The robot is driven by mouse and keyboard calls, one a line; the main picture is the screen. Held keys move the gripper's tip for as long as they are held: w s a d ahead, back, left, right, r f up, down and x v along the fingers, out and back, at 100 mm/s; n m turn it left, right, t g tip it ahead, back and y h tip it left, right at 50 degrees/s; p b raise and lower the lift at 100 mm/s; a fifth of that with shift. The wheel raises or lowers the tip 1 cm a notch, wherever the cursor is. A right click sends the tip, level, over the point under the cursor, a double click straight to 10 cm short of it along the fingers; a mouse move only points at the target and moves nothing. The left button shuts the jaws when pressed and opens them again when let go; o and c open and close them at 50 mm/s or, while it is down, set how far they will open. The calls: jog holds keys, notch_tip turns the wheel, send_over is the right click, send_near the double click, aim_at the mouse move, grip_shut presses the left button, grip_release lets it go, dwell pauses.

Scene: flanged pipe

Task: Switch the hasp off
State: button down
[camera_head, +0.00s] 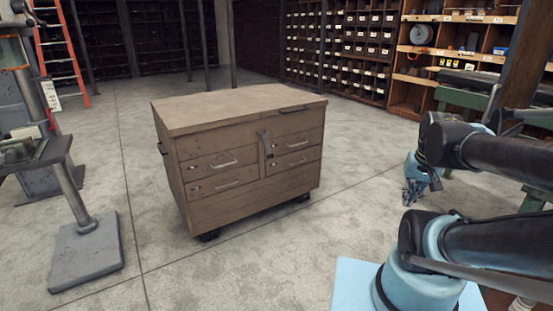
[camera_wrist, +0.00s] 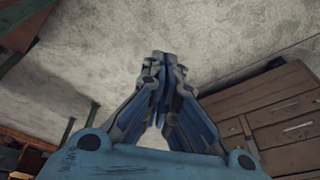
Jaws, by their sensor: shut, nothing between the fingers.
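A brown wooden tool chest (camera_head: 245,200) on casters stands on the floor in the middle of the head view. A grey metal hasp (camera_head: 266,146) sits upright on its front, between the left and right drawers. My gripper (camera_head: 408,203) is to the right of the chest, apart from it, pointing down. In the wrist view my gripper (camera_wrist: 163,58) has its fingers together with nothing between them. The chest's drawer front (camera_wrist: 275,122) shows at the right of the wrist view. The hasp is not clearly seen there.
A grey stand base (camera_head: 88,250) stands on the floor at the left. An orange ladder (camera_head: 60,50) is behind it. Shelves of bins (camera_head: 340,45) line the back. A green-framed workbench (camera_head: 465,98) is at the right. The floor around the chest is clear.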

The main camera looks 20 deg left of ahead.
aim_at(267, 146)
jog(key=w+a+r+m+t+y, duration=0.2)
jog(key=w+a, duration=0.9)
jog(key=w, duration=0.4)
jog(key=w+a+r+m+t+y, duration=0.1)
jog(key=w+a+y, duration=0.1)
jog(key=w+a, duration=1.1)
jog(key=w+a+f+m+y, duration=0.1)
jog(key=w+a+f, duration=0.7)
jog(key=a, duration=0.3)
jog(key=w+a+f+m+t+y, duration=0.1)
jog(key=w+a+f+m+y, duration=0.1)
jog(key=w+a+f, duration=0.5)
jog(key=w+a+f+m+y, duration=0.1)
jog(key=w+a+f, duration=0.7)
jog(key=a, duration=0.8)
jog(key=shift+w+f+m+t+y, duration=0.35)
jog(key=shift+f+m+t+y, duration=0.05)
jog(key=shift+f, duration=0.05)
jog(key=shift+d, duration=0.15)
